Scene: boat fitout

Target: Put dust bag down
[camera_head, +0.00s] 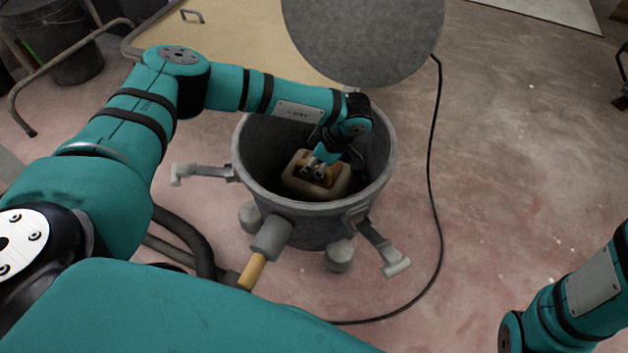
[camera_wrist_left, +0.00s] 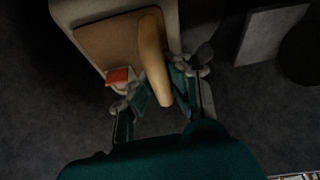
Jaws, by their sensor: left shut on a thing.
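The dust bag (camera_head: 303,187) is a beige, boxy bag with a brown panel on top. It is inside the open grey vacuum drum (camera_head: 245,165). My left gripper (camera_head: 318,168) reaches down into the drum from above and is shut on the bag. In the left wrist view, the bag (camera_wrist_left: 88,12) shows its brown panel, a red tab and a tan, tube-like part between the fingers of my left gripper (camera_wrist_left: 158,85). Whether the bag touches the drum floor is hard to tell. My right gripper is out of view.
A round grey lid (camera_head: 365,40) stands raised behind the drum. Opened latches (camera_head: 205,172) stick out at its sides. A black cable (camera_head: 432,190) runs along the floor to the right. A dark bucket (camera_head: 70,50) stands at the upper left.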

